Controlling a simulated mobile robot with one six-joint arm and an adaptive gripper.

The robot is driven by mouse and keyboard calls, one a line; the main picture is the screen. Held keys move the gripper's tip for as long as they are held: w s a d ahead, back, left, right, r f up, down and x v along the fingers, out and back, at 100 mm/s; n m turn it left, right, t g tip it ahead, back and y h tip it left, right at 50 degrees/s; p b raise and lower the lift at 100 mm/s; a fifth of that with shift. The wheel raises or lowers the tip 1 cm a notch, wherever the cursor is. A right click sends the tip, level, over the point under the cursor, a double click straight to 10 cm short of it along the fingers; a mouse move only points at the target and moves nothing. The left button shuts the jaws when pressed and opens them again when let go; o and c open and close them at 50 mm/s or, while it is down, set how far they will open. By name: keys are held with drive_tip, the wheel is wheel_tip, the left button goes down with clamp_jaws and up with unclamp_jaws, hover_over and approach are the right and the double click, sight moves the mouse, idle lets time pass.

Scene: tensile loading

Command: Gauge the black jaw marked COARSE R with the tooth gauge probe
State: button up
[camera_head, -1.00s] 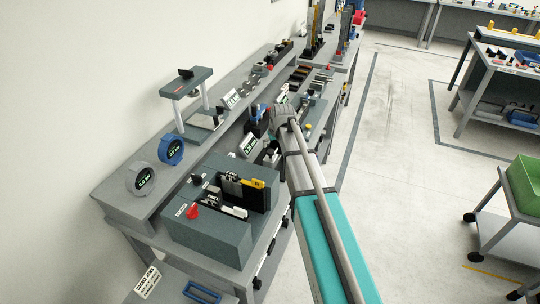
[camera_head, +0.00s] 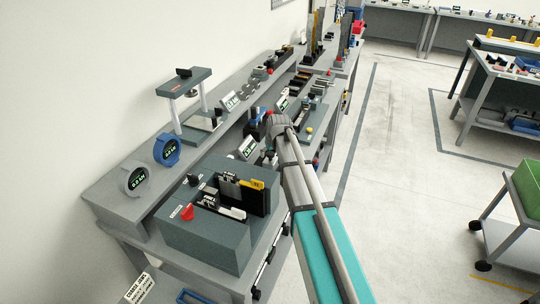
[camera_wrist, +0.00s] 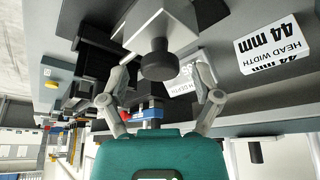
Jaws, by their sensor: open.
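In the wrist view my gripper (camera_wrist: 162,80) is open, its two fingers spread wide apart. A black round knob (camera_wrist: 158,62) under a pale grey block shows between the fingertips, with no visible grip on it. In the head view the end of my arm is over the bench, and the arm hides most of my gripper. I cannot pick out the COARSE R jaw or the tooth gauge probe with certainty. No COARSE R marking is legible in either view.
A grey fixture (camera_head: 205,235) with black plates and a red knob stands at the near bench end. Two round dial displays, blue (camera_head: 166,150) and grey (camera_head: 134,181), stand left of it. A HEAD WIDTH 44 mm sign (camera_wrist: 270,50) is close by my gripper.

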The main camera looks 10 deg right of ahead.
clamp_jaws()
drive_tip(key=shift+s+a, duration=0.35)
drive_tip(key=shift+s, duration=0.2)
idle(0.3)
unclamp_jaws()
drive_tip(key=shift+r, duration=0.15)
wheel_tip(320, 180, up, 9)
drive_tip(key=p, duration=0.9)
drive_tip(key=shift+r+p, duration=0.2)
drive_tip(key=shift+p, duration=0.15)
